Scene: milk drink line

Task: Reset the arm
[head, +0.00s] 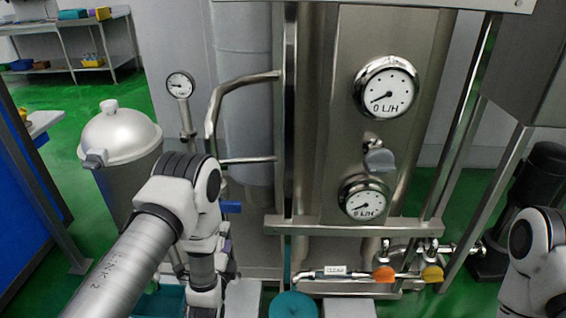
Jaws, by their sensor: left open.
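My left arm (120,262) comes in from the lower left, bends at a white and black joint and drops in front of the steel machine. My left gripper (225,246) is small and partly hidden behind its own wrist links. It is open, and I see nothing held in it. Only a white and black joint of my right arm (535,255) shows at the lower right edge; its gripper is out of view.
The steel machine (330,120) carries an upper gauge (386,88) and a lower gauge (364,199). Orange (384,274) and yellow (432,273) valve handles sit low on the right. A lidded steel can (118,135) stands at left. Green floor is open behind it.

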